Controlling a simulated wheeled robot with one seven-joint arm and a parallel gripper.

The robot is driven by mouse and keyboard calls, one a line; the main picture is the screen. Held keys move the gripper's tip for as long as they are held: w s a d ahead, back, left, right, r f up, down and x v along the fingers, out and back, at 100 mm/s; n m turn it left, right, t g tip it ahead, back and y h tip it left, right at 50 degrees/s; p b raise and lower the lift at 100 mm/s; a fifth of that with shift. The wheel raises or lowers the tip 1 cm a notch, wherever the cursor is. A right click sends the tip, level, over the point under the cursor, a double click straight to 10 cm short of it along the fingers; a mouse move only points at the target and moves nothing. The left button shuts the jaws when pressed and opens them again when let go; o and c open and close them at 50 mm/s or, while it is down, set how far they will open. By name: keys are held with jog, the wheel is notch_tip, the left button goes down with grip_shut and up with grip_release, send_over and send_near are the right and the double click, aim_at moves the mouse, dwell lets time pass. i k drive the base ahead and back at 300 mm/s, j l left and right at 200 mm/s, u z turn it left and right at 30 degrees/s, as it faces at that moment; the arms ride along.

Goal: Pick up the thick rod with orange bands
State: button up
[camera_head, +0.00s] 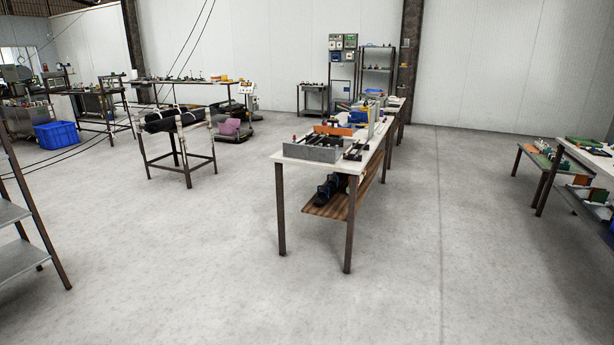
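I cannot make out for certain a thick rod with orange bands. Thick dark rods or rolls (174,119) lie across the top of a metal stand left of the middle; light bands show on them, but their colour is too small to tell. A flat orange piece (333,130) lies among the equipment on the long white-topped table (285,160) in the middle. My gripper is not in view.
Dark cylindrical items (328,189) lie on the table's wooden lower shelf (345,205). A grey shelf rack (12,213) stands at the near left, a blue crate (57,135) further back. Tables with parts (588,150) stand at right. The concrete floor (180,260) in front is clear.

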aim_at(353, 148)
jog(key=i, duration=2.1)
jog(key=i+z, duration=0.1)
jog(key=i, duration=0.9)
jog(key=i+j+z, duration=0.1)
jog(key=i, duration=0.85)
jog(key=i+j+z, duration=0.15)
jog(key=i, duration=0.05)
